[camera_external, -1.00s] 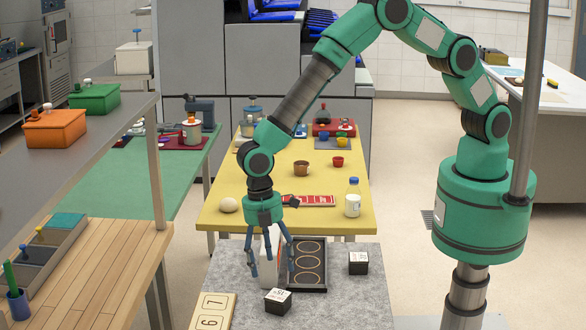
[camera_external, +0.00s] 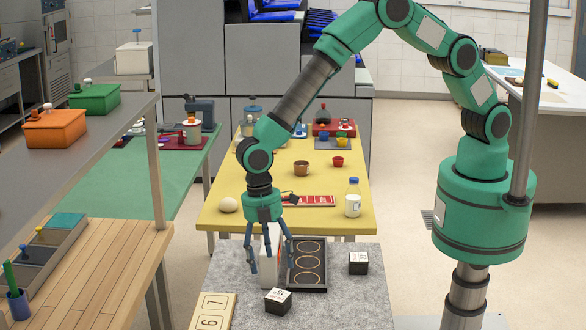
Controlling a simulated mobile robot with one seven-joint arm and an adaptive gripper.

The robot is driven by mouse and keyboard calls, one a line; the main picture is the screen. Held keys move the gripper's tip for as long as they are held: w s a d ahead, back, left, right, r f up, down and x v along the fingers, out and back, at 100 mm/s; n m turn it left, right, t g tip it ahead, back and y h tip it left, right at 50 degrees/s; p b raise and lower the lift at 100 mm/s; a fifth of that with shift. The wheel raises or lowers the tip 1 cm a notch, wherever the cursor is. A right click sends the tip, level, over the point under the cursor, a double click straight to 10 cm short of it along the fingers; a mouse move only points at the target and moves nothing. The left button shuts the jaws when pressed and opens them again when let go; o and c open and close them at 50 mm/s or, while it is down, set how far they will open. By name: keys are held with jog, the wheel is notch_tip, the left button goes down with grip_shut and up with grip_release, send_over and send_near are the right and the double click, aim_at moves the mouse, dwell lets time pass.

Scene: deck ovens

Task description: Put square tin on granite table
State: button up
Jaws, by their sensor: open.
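The grey speckled granite table (camera_external: 340,300) is at the bottom centre. My gripper (camera_external: 272,267) points down over its far left part, with its fingers spread and open. A pale upright box-like thing (camera_external: 270,252) shows between and behind the fingers; I cannot tell whether they touch it. Two small dark cubes with white tops stand on the granite, one at the front (camera_external: 278,302) and one at the right (camera_external: 358,263). I cannot tell for sure which thing is the square tin.
A black tray with ring marks (camera_external: 308,280) lies just right of my gripper. A number board (camera_external: 213,311) lies at the front left. The yellow table (camera_external: 240,190) behind holds an egg-like ball (camera_external: 229,205), a bottle (camera_external: 353,204) and cups. The granite's front right is clear.

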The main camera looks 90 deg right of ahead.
jog(key=s+d+r+m+t, duration=0.1)
jog(key=s+d+r+m, duration=0.15)
jog(key=d+r, duration=0.65)
jog(key=s+d+r+m+t, duration=0.1)
jog(key=s+d+r+m, duration=0.3)
jog(key=r, duration=0.8)
jog(key=s+d+r+t, duration=0.1)
jog(key=s+d+r, duration=0.1)
jog(key=d+r, duration=0.75)
jog(key=s+d+r+m+t, duration=0.2)
jog(key=s+d+r+m, duration=0.2)
jog(key=s+d+r, duration=0.55)
jog(key=s+d+r+m+t, duration=0.1)
jog(key=s+d+m, duration=0.1)
jog(key=s, duration=0.7)
jog(key=s+d+r+m+t, duration=0.1)
jog(key=s+d, duration=0.3)
jog(key=s, duration=0.4)
jog(key=shift+s+m+h, duration=0.35)
jog(key=shift+h, duration=0.05)
jog(key=shift+f, duration=0.1)
notch_tip(320, 180, down, 9)
jog(key=b, duration=0.9)
jog(key=shift+f, duration=0.15)
